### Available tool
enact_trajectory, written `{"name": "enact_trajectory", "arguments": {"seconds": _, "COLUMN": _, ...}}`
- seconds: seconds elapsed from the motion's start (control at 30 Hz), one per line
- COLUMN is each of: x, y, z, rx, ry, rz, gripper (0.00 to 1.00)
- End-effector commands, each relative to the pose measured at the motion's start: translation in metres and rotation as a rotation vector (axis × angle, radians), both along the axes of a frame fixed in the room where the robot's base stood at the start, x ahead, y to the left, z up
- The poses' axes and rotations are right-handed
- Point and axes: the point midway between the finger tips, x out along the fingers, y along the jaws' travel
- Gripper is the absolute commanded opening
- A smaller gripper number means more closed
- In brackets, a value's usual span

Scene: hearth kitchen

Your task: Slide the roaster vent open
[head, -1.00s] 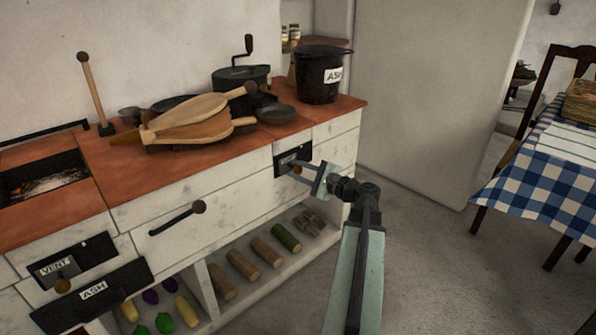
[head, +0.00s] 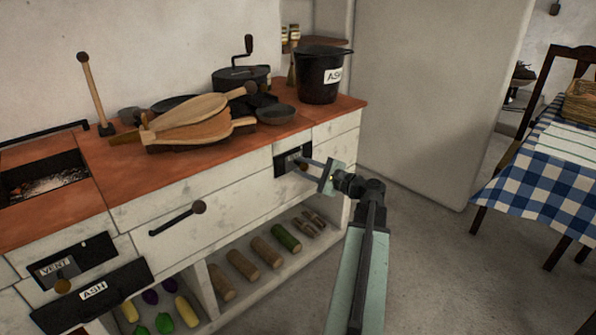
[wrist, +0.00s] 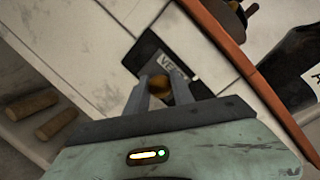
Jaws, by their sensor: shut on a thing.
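The roaster vent (head: 281,164) is a dark panel on the white counter front, below the right part of the red top. In the wrist view its pale label plate (wrist: 175,66), lettered VENT, lies toward the right of the dark frame (wrist: 141,54). A brown round knob (wrist: 157,88) sits between my fingers; it also shows in the head view (head: 302,167). My gripper (wrist: 160,86) is shut on this knob, its fingers at the panel face. The fingers hide part of the vent in the head view.
A second vent (head: 52,267) and an ash drawer (head: 95,291) are at the lower left. A drawer handle (head: 175,220) juts out left of my gripper. An ash bucket (head: 318,75) and bellows (head: 190,128) stand on the counter.

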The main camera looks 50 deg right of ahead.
Motion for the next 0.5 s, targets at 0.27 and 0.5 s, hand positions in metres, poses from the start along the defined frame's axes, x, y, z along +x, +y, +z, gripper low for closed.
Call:
{"name": "enact_trajectory", "arguments": {"seconds": 0.27, "x": -0.003, "y": -0.039, "z": 0.000, "rx": 0.000, "ry": 0.001, "rz": -0.004, "gripper": 0.00}}
{"name": "enact_trajectory", "arguments": {"seconds": 0.5, "x": -0.004, "y": -0.040, "z": 0.000, "rx": 0.000, "ry": 0.000, "rz": -0.011, "gripper": 0.42}}
